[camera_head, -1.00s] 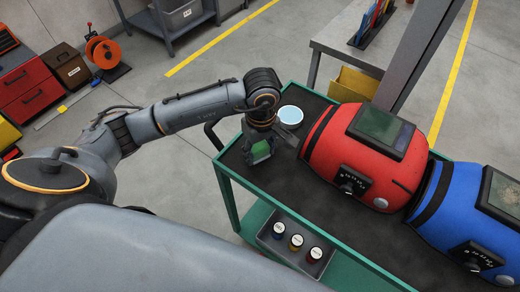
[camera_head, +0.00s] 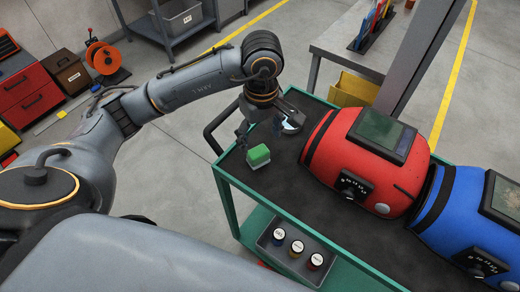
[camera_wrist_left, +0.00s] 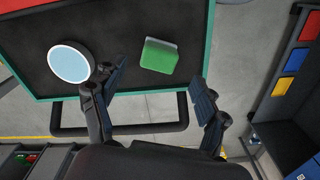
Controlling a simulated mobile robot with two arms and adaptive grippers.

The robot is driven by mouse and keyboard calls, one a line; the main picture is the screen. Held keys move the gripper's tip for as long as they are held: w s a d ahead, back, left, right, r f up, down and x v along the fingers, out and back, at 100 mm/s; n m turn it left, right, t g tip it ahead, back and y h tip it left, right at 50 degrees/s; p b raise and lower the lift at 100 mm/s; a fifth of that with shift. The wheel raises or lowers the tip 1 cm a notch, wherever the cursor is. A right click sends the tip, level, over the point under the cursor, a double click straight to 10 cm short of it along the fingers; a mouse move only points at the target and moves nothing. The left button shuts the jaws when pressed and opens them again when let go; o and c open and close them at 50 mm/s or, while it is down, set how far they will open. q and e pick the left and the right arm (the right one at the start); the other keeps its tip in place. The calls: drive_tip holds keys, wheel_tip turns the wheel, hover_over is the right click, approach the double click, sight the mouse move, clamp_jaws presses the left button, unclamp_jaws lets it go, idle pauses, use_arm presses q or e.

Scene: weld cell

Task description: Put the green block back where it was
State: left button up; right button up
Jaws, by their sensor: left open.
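The green block (camera_head: 258,155) rests on the dark top of the green-framed cart (camera_head: 238,178), near its left end. In the left wrist view the block (camera_wrist_left: 159,57) lies beyond the fingertips, with a paler strip along one edge. My left gripper (camera_head: 261,130) is open and empty, above and behind the block in the head view. In the left wrist view its two fingers (camera_wrist_left: 158,88) are spread wide, with nothing between them. My right gripper is not in view.
A round piece with a pale blue top (camera_head: 292,124) stands beside the block, partly hidden by my gripper; it also shows in the wrist view (camera_wrist_left: 70,64). A red machine (camera_head: 345,172) and a blue one (camera_head: 450,215) fill the cart's right. Small jars (camera_head: 297,247) sit in a lower tray.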

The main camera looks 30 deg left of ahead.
sight(260, 154)
use_arm(q)
wheel_tip(260, 154, up, 4)
drive_tip(key=shift+f, duration=0.1)
idle(0.6)
